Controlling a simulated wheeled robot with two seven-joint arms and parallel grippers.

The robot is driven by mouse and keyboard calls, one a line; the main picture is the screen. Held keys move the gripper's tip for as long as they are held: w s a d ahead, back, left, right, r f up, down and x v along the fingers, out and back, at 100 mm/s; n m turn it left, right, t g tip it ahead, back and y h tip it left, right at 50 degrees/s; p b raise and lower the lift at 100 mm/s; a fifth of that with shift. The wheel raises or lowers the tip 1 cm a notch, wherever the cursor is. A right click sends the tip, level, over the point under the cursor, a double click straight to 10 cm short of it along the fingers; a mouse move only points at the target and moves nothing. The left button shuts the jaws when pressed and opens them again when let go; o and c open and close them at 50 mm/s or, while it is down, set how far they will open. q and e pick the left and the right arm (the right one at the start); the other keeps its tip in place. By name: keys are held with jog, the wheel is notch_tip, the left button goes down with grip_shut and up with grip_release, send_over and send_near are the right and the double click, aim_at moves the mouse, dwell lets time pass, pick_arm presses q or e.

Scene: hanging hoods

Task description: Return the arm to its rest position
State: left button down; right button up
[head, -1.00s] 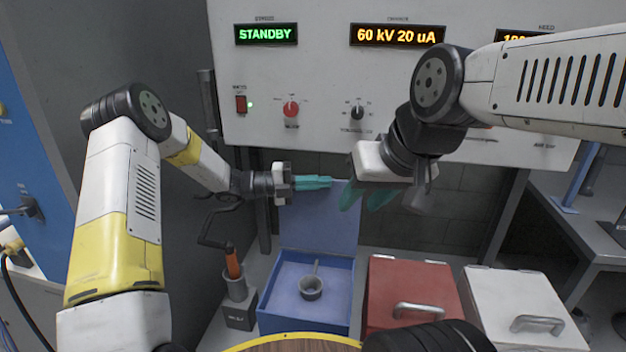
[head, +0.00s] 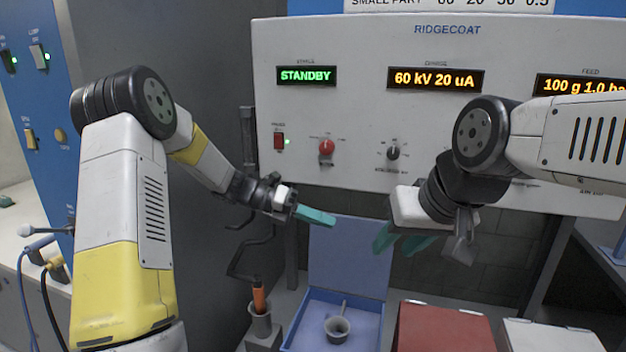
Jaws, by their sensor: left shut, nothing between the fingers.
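My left gripper (head: 316,215) has teal fingers that lie together, shut and empty. It hangs in front of the grey panel, above the blue box's raised lid, pointing right and slightly down. My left arm (head: 115,200) comes up from the lower left and bends at a black elbow joint. My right gripper (head: 399,242) points down to the left, just right of the raised lid. Its teal fingers show a gap between them and hold nothing that I can see.
A Ridgecoat control panel (head: 420,120) stands behind, reading STANDBY. Below are an open blue box (head: 362,328) with a small grey cup (head: 337,328), a red box (head: 443,328) and a white box (head: 553,337). An orange-handled tool (head: 259,297) stands in a holder at left.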

pick_arm(q)
jog(key=s+a+r+m+t+y, duration=0.3)
jog(key=s+a+m, duration=0.3)
jog(key=m, duration=0.3)
jog(key=s+a+r+m+t+y, duration=0.3)
jog(key=s+a+m+y, duration=0.2)
jog(key=s+m, duration=0.4)
jog(key=s+a+r+m+t+y, duration=0.2)
jog(key=s+a+m, duration=0.4)
jog(key=m, duration=0.3)
jog(key=shift+s+a+r+m+t+y, duration=0.45)
jog(key=shift+s+y, duration=0.45)
jog(key=shift+y, duration=0.2)
